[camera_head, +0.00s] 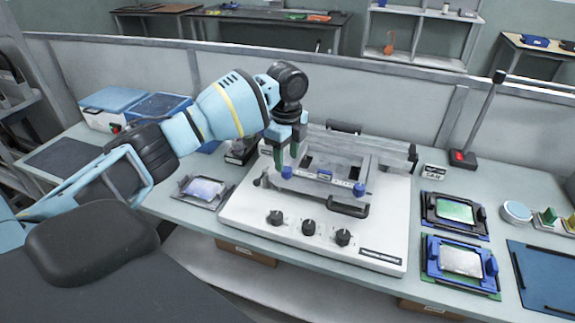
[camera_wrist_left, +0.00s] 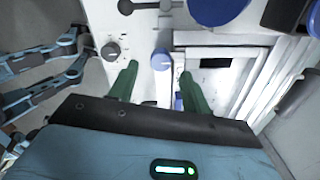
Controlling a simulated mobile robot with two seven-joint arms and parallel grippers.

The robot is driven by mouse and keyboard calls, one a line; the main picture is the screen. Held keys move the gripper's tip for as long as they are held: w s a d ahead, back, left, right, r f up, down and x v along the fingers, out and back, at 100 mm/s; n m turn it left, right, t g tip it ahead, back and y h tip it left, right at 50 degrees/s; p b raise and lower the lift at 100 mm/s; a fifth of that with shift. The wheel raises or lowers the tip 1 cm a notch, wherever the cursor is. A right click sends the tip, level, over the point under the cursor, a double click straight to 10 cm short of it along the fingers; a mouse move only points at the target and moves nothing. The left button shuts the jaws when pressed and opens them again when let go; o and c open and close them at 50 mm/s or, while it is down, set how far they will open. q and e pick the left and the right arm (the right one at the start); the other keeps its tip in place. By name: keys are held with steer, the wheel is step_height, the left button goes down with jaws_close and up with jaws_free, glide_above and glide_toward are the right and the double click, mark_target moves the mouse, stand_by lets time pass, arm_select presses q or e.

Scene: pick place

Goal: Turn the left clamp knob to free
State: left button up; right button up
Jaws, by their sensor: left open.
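The left clamp knob (camera_head: 287,172) is a blue knob at the front left of the clamp frame on the white fixture (camera_head: 240,205). My left gripper (camera_head: 286,162) points down right above it, with its green fingers apart. In the left wrist view, a blue knob (camera_wrist_left: 161,59) lies between and just beyond the fingertips (camera_wrist_left: 157,76). I see no clear contact, and the knob's pointer and markings are too small to read. A second blue knob (camera_head: 359,189) sits at the frame's front right.
Black dials (camera_head: 309,227) line the fixture's front, below a black handle (camera_head: 348,207). A tray with a pale panel (camera_head: 204,188) stands left. Trays with a green board (camera_head: 455,210) and a silver board (camera_head: 461,261) stand right. A lever (camera_head: 483,125) rises at the back right.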

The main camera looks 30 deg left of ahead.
mark_target(287, 169)
arm_select(q)
steer(key=shift+f, duration=1.8)
